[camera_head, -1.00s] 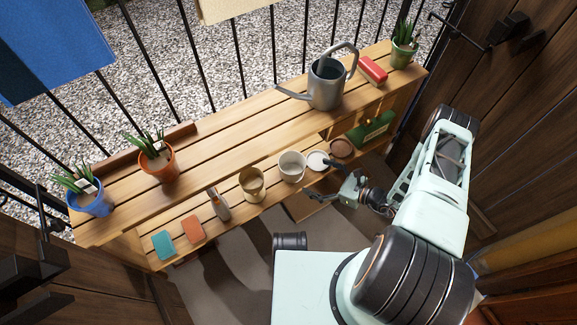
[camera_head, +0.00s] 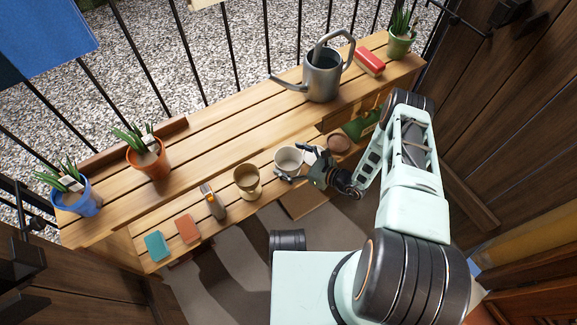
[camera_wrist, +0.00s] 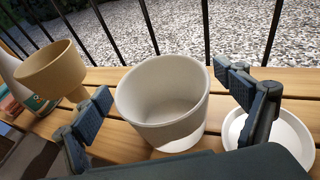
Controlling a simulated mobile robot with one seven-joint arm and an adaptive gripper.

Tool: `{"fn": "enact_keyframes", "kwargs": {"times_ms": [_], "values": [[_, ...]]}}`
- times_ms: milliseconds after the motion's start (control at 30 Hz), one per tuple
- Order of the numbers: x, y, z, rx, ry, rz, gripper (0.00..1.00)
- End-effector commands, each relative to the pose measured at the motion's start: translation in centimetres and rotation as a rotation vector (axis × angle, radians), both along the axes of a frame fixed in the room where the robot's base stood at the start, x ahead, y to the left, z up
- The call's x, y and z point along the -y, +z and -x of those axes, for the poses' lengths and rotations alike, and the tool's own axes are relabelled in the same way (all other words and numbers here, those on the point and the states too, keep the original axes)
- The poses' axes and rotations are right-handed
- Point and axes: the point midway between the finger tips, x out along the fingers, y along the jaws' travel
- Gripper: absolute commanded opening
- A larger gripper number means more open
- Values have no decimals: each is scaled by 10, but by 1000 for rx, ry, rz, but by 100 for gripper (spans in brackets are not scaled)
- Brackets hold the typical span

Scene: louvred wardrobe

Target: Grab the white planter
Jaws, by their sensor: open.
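The white planter (camera_head: 288,160) is an empty round pot standing upright on the lower shelf of the wooden bench. In the wrist view the white planter (camera_wrist: 163,100) fills the middle, between my two spread fingers. My gripper (camera_head: 297,172) is open at the planter's near right side. In the wrist view my gripper (camera_wrist: 168,118) has one dark finger on each side of the pot. The left finger is close to the pot's wall; contact cannot be told. The right finger is in front of the white saucer.
A tan pot (camera_head: 247,180) stands left of the planter, and a white saucer (camera_wrist: 268,135) lies right of it. A brown saucer (camera_head: 338,142) is farther right. The bench's upper shelf (camera_head: 220,120) holds a watering can (camera_head: 322,75) and potted plants. Railings stand behind.

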Motion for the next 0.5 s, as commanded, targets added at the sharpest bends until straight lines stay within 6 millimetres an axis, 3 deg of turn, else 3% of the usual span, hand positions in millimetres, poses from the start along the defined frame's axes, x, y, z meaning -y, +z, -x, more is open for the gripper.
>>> {"fn": "enact_keyframes", "kwargs": {"times_ms": [200,500], "values": [[0,1,0,0,0,0,90],[0,0,0,0,0,0,57]]}}
